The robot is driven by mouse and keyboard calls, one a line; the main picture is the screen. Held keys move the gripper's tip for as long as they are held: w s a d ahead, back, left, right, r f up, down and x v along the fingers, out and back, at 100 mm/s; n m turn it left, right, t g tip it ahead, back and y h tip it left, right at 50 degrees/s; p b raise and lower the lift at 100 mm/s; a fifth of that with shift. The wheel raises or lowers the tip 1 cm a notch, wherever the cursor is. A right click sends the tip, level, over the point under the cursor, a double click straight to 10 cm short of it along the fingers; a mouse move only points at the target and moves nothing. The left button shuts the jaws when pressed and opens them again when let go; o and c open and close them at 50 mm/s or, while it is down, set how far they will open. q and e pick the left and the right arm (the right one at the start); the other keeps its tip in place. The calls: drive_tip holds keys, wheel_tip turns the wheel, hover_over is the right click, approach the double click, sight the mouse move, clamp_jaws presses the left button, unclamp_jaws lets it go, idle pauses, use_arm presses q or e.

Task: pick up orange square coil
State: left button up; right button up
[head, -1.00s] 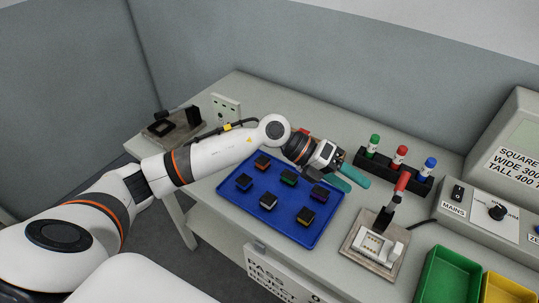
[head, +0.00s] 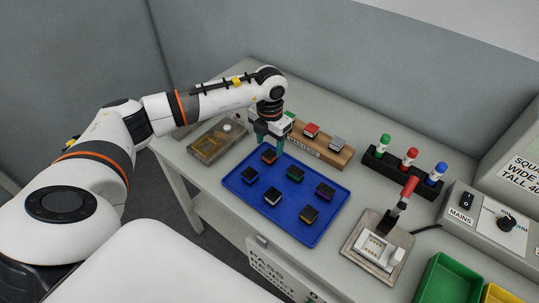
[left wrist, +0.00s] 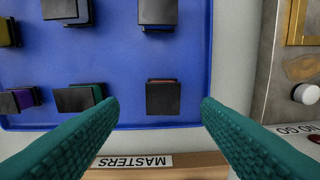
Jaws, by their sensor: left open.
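The orange square coil (head: 269,157) is a small dark block with a thin orange edge, on the blue tray (head: 238,183) at its far left corner. In the left wrist view the coil (left wrist: 163,97) shows its dark top between the two fingers, with space on both sides. My left gripper (head: 269,146) points down over this coil, open and empty. In the left wrist view its teal fingers (left wrist: 160,103) are spread apart. The fingers partly screen the coil in the head view. My right gripper is in neither view.
Several other dark coils share the tray, the green-edged one (head: 295,172) and blue-edged one (head: 249,174) closest. A wooden masters block (head: 325,149) stands just behind the tray. A metal gauge plate (head: 211,145) lies left. A lever fixture (head: 377,247) stands right.

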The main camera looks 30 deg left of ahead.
sight(270, 154)
use_arm(q)
drive_tip(key=shift+f+p, duration=0.3)
drive_tip(key=shift+f, duration=0.15)
wheel_tip(270, 154, down, 4)
drive_tip(key=shift+w+a+r+p, duration=0.1)
drive_tip(key=shift+a+r+p, duration=0.1)
drive_tip(key=shift+p, duration=0.4)
drive_tip(key=shift+f, duration=0.3)
drive_tip(key=shift+c, duration=0.6)
drive_tip(key=c, duration=1)
drive_tip(key=shift+o, duration=0.2)
drive_tip(key=shift+r, duration=0.1)
